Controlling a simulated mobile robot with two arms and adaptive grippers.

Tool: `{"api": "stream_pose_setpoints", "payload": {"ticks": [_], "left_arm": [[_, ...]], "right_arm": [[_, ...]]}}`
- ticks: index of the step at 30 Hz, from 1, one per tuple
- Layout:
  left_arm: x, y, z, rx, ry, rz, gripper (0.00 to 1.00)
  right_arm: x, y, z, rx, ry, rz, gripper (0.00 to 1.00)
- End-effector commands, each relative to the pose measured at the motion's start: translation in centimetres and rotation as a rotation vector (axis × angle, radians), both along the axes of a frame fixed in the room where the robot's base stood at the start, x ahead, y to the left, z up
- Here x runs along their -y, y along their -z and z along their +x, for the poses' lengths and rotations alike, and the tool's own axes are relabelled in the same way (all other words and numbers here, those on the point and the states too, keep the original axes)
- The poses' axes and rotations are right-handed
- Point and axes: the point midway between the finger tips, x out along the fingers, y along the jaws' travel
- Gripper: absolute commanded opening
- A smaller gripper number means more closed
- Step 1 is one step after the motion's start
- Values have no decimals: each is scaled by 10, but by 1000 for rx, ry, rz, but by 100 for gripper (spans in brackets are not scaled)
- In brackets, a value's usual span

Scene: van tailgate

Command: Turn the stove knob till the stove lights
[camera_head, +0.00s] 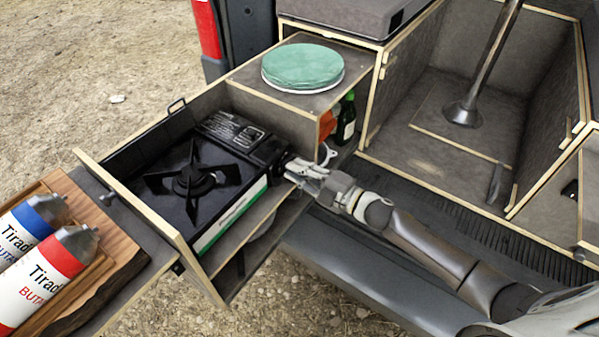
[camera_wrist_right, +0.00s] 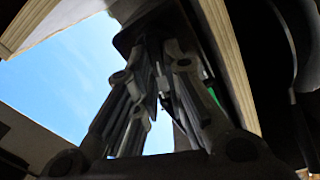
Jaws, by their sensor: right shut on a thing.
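The black camping stove (camera_head: 200,175) sits in the pulled-out wooden drawer, its burner (camera_head: 193,181) dark under a black pan support. My right gripper (camera_head: 298,169) is at the stove's right end, its fingers shut on the stove knob. The knob itself is mostly hidden by the fingers in the head view. In the right wrist view the fingers (camera_wrist_right: 160,75) close together against the dark end of the stove, and the knob is too dark to make out. My left gripper is in neither view.
Two butane canisters (camera_head: 48,270) lie on a wooden board (camera_head: 105,240) at the left. Green plates (camera_head: 303,65) rest on the cabinet top behind the stove. The drawer's front panel (camera_head: 150,220) borders the stove.

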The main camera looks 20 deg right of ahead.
Motion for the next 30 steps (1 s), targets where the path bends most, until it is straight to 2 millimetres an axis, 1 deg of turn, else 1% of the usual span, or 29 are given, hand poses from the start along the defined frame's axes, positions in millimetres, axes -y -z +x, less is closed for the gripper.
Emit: {"api": "stream_pose_setpoints", "payload": {"ticks": [1,18,30], "left_arm": [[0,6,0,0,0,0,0],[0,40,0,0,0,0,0],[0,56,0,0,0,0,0]], "right_arm": [[0,4,-1,26,0,-35,0],[0,12,-1,352,0,-454,0],[1,15,0,508,-1,-656,0]]}}
